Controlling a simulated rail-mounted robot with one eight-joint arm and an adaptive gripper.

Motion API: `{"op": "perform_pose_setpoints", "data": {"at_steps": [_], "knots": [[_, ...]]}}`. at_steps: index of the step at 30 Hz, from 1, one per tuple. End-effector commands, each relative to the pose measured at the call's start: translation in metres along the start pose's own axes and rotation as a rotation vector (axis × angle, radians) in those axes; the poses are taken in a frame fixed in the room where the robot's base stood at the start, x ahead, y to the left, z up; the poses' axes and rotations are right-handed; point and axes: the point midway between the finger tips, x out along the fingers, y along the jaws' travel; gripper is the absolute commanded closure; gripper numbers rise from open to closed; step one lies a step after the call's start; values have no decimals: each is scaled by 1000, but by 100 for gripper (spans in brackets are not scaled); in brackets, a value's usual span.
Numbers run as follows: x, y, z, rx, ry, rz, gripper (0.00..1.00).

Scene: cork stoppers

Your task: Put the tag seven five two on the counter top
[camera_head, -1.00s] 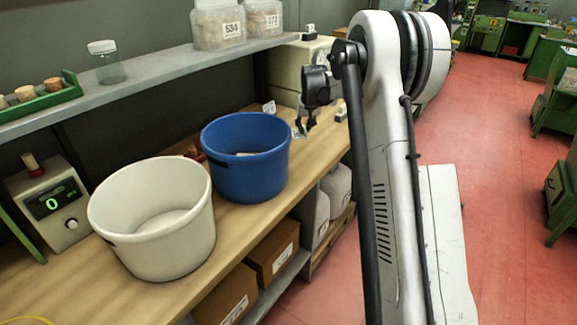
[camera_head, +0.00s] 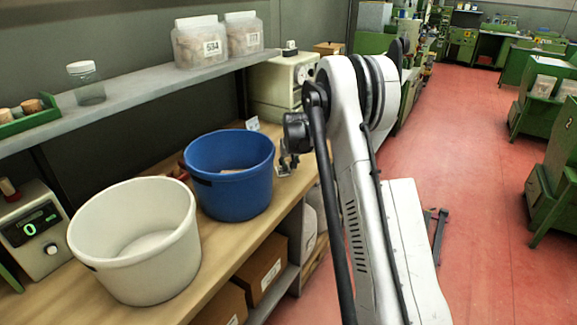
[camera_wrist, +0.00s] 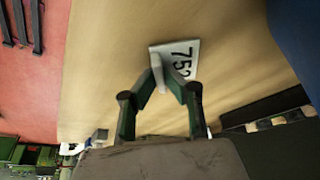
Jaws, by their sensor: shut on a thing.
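The white tag with black digits 752 (camera_wrist: 184,57) is between the fingertips of my gripper (camera_wrist: 158,84) in the wrist view, above the wooden counter top (camera_wrist: 112,60). My gripper is shut on the tag's edge. In the head view my gripper (camera_head: 287,163) is low, just right of the blue bucket, near the counter's front edge. The tag there is small and partly hidden by the fingers. Whether the tag touches the wood, I cannot tell.
The blue bucket (camera_head: 228,190) and the white bucket (camera_head: 150,268) stand on the counter. Another small white tag (camera_head: 253,123) stands behind the blue bucket. A cream machine (camera_head: 282,85) is at the back. A grey shelf (camera_head: 130,98) with jars overhangs the counter.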

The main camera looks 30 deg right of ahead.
Motion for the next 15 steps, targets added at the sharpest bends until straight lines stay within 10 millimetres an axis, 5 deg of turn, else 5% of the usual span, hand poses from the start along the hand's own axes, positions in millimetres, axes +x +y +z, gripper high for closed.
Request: {"op": "perform_pose_setpoints", "data": {"at_steps": [6,7,11,15], "knots": [[3,0,1,0,0,0,100],[3,0,1,0,0,0,89],[2,0,1,0,0,0,72],[2,0,1,0,0,0,72]]}}
